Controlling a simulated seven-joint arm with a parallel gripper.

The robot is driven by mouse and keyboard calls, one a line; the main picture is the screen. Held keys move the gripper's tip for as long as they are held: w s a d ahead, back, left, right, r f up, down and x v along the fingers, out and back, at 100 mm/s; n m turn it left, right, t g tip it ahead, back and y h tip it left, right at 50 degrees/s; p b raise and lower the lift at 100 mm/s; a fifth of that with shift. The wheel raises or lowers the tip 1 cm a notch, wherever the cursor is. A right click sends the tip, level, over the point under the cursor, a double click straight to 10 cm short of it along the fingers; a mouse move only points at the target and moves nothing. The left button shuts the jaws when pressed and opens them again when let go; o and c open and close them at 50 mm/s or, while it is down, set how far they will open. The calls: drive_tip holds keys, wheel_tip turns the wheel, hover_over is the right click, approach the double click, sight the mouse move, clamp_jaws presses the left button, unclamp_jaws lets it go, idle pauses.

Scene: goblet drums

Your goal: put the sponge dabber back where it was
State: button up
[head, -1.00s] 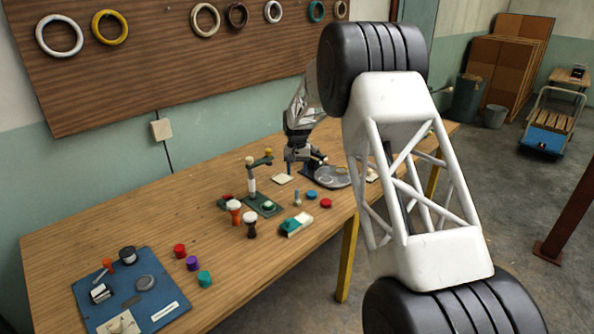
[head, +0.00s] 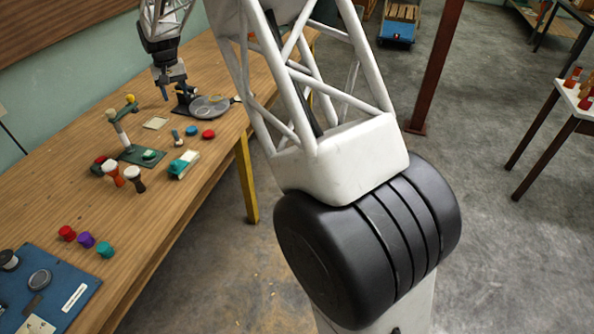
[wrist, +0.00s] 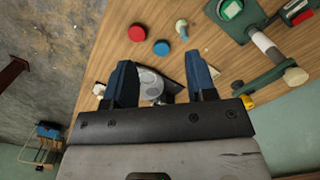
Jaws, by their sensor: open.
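A small upright piece with a pale knob and a grey-green body, which looks like the sponge dabber (head: 176,137), stands on the wooden table, left of a blue cap. It also shows near the top of the wrist view (wrist: 181,27). My gripper (head: 164,97) is above the far part of the table, behind the dabber and apart from it. In the wrist view its two dark blue fingers (wrist: 160,78) are spread with nothing held between them.
A blue cap (head: 191,130) and a red cap (head: 208,134) lie beside the dabber. A green stand (head: 124,135), small drums (head: 135,178) and a green-and-white block (head: 184,164) are close by. A round grey plate (head: 210,107) is near the table's edge. A blue mat (head: 58,290) lies at the near end.

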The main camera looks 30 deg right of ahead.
drive_tip(key=s+d+r+t, duration=0.1)
drive_tip(key=s+d+r, duration=0.3)
drive_tip(key=s, duration=0.5)
drive_tip(key=s+d+r, duration=0.2)
drive_tip(key=s+r, duration=0.4)
drive_tip(key=s, duration=0.4)
drive_tip(key=s+d+r+t, duration=0.1)
drive_tip(key=s+d+r, duration=0.3)
drive_tip(key=s, duration=0.5)
drive_tip(key=s+d+f, duration=0.1)
drive_tip(key=s+d, duration=0.1)
drive_tip(key=s, duration=1.3)
drive_tip(key=s+d+f+t, duration=0.1)
drive_tip(key=s+d+f, duration=0.1)
drive_tip(key=s, duration=1.2)
drive_tip(key=shift+s+f, duration=0.25)
drive_tip(key=shift+s, duration=0.1)
drive_tip(key=shift+d, duration=0.1)
